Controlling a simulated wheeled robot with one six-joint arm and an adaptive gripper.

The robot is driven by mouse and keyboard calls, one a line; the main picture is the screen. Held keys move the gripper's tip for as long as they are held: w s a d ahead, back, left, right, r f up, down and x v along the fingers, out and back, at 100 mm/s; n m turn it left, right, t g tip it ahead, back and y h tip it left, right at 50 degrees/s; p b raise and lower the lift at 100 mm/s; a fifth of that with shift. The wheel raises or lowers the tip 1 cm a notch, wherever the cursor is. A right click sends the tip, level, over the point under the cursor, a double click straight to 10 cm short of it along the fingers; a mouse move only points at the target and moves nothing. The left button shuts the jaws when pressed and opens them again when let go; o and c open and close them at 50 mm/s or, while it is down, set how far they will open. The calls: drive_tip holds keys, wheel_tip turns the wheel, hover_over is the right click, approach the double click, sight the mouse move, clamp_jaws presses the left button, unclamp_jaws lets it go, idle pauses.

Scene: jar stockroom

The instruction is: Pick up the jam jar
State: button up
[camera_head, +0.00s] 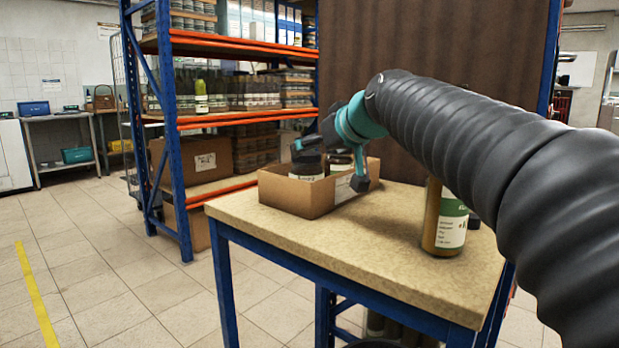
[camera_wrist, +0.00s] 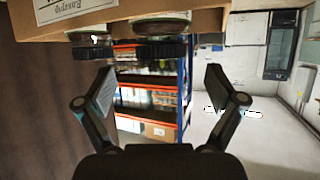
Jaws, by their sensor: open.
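Two glass jars with dark lids, a left jar (camera_head: 308,168) and a right jar (camera_head: 341,162), stand in an open cardboard box on the table; I cannot read which is the jam jar. In the wrist view, which is upside down, a nearer jar (camera_wrist: 162,51) shows its black lid between and beyond my fingertips, with another jar (camera_wrist: 91,53) beside it on the left. My gripper (camera_wrist: 160,86) is open and empty. In the head view my gripper (camera_head: 333,165) is at the box, its fingers partly covering the jars.
The cardboard box (camera_head: 292,197) has low walls and stands on the tabletop (camera_head: 350,238). A tall jar with a green label (camera_head: 450,225) stands near the right, partly behind my arm.

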sight(312, 155)
drive_tip(key=shift+x, duration=3.2)
drive_tip(key=shift+s+f, duration=0.15)
drive_tip(key=shift+f, duration=0.05)
drive_tip(key=shift+c, duration=0.3)
clamp_jaws()
